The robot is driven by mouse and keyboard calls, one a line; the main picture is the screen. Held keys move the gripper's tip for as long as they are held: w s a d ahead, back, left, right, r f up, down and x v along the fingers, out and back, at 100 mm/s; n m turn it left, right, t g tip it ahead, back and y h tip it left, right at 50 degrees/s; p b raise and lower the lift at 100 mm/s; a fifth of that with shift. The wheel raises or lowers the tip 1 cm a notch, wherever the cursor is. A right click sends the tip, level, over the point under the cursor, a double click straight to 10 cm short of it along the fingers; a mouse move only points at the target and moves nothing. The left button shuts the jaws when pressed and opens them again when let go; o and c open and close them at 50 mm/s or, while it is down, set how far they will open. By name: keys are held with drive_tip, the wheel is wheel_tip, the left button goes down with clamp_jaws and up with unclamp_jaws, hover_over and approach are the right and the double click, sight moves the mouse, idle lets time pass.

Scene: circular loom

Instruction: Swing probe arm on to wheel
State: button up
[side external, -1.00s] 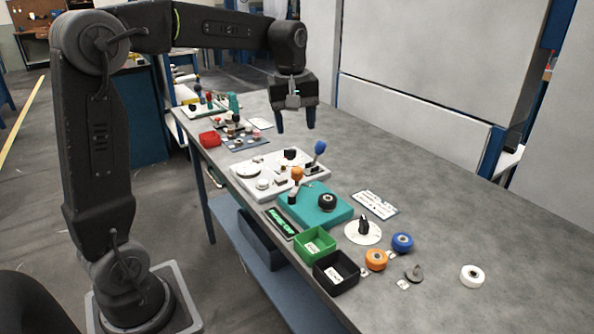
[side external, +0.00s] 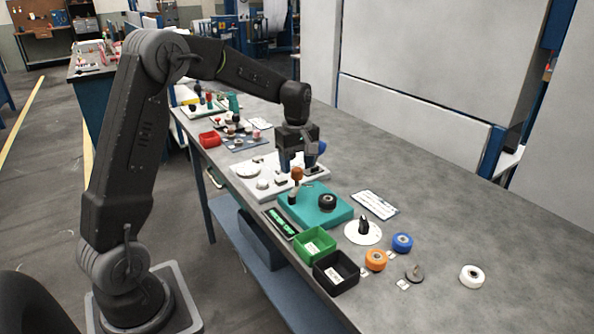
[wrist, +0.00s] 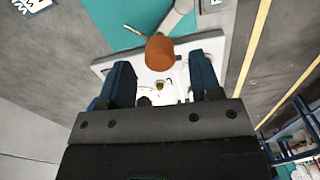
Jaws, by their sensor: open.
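The teal base (side external: 325,218) carries a dark round wheel (side external: 327,201) and, at its back left, a short post topped with an orange knob (side external: 297,173). In the wrist view the orange knob (wrist: 160,53) sits between my fingertips, with a pale grey bar (wrist: 178,18) running from it towards the teal base (wrist: 120,22). My gripper (side external: 297,168) is open and points down, its fingertips around knob height. In the wrist view my gripper (wrist: 161,65) shows a gap on both sides of the knob. I cannot tell whether the fingers touch it.
A green bin (side external: 315,244) and black bin (side external: 336,272) stand in front. Blue (side external: 402,242), orange (side external: 376,260) and white (side external: 472,275) rollers lie right.

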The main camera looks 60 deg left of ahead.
sight(300, 186)
drive_tip(key=shift+f, duration=1.3)
drive_tip(key=shift+c, duration=0.2)
clamp_jaws()
